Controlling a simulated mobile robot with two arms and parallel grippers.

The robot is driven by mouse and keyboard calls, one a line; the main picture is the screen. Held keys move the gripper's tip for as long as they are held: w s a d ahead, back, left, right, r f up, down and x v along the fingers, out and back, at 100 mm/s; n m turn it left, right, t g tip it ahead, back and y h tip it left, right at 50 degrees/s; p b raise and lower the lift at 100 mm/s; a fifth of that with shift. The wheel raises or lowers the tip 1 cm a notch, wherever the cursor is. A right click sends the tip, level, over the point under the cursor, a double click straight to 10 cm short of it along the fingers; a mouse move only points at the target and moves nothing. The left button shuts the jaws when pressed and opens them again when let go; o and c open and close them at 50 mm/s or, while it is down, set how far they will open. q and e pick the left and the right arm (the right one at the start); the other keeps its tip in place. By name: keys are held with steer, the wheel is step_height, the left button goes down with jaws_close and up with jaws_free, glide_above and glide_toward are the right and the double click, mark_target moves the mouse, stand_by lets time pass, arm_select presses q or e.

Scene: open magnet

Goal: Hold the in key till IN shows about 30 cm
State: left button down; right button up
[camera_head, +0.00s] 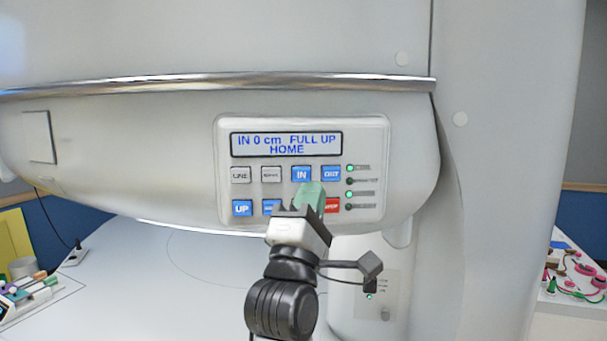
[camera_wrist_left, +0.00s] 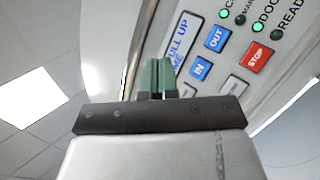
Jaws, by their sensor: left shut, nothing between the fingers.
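The control panel (camera_head: 374,137) is a pale rounded plate on the magnet's front. Its display (camera_head: 286,145) reads "IN 0 cm FULL UP HOME". The blue IN key (camera_head: 301,173) is in the upper key row, left of the blue OUT key (camera_head: 331,173). My left gripper (camera_head: 310,190) is shut and empty, its green fingertips just below the IN key in the head view. In the left wrist view the fingertips (camera_wrist_left: 158,75) show left of the IN key (camera_wrist_left: 201,69). I cannot tell how far they are from the panel. My right gripper is not in view.
The blue UP key (camera_head: 242,208) and red STOP key (camera_head: 332,205) are in the lower row; my gripper partly hides the keys between. Some green lamps (camera_head: 350,168) are lit. A metal rail (camera_head: 220,84) runs above the panel.

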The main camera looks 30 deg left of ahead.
mark_target(302, 174)
arm_select(q)
steer(key=w+a, duration=0.5)
steer(key=w, duration=0.2)
steer(key=shift+a, duration=0.4)
steer(key=shift+w+a, duration=0.1)
steer(key=shift+w, duration=0.1)
stand_by(1.7)
steer(key=shift+w+a, duration=0.15)
steer(key=shift+w, duration=0.05)
